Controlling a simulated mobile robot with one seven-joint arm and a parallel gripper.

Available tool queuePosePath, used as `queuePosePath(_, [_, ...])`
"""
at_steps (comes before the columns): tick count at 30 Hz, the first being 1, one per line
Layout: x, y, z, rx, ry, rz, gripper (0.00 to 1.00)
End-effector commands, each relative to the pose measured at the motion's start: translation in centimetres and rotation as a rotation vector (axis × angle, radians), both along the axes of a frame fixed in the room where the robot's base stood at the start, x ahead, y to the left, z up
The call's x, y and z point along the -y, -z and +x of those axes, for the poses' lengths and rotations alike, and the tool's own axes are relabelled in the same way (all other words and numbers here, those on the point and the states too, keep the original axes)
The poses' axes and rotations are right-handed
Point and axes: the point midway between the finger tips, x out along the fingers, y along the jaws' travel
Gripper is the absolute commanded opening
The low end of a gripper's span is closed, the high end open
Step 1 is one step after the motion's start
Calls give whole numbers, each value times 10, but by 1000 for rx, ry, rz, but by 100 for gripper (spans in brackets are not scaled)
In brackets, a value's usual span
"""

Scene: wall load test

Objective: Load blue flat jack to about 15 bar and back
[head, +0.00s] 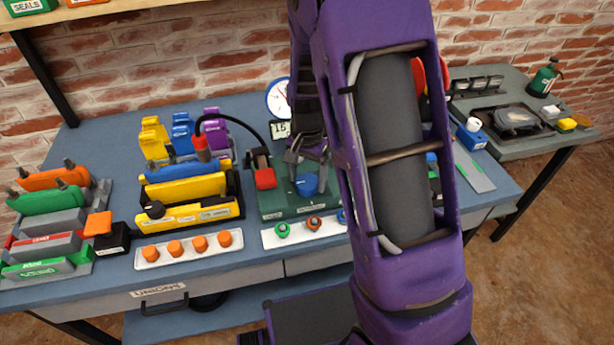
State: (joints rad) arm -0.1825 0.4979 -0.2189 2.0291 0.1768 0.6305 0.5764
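A blue flat jack (178,171) lies in the black-framed holder behind a yellow block (186,187). A red coupling (201,148) stands at its right end, with a black hose (238,116) arching right toward the green pump base (272,208). The base carries a red-ended lever (265,178) and a blue knob (307,185). My gripper (307,165) points down right above the blue knob; its finger gap and any contact are unclear. Behind it, a round gauge (277,98) is partly covered by my arm. A small display (280,130) starts with "15"; the rest is hidden.
Orange and green blocks (52,181) stand at left. Yellow, blue and purple pieces (183,132) stand behind. My arm hides the bench's right-centre; a side table (585,138) is at right.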

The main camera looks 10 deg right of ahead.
Motion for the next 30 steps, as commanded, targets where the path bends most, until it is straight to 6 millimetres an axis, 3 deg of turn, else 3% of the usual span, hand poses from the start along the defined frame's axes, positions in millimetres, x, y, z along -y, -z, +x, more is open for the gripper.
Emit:
queuePosePath(3, [0, 0, 0, 0, 0, 0, 100])
queuePosePath(10, [0, -1, 0, -1, -1, 1, 100])
queuePosePath(14, [0, -13, 1, 3, -2, 0, 100])
queuePosePath(30, [0, -136, 1, 3, -2, 1, 100])
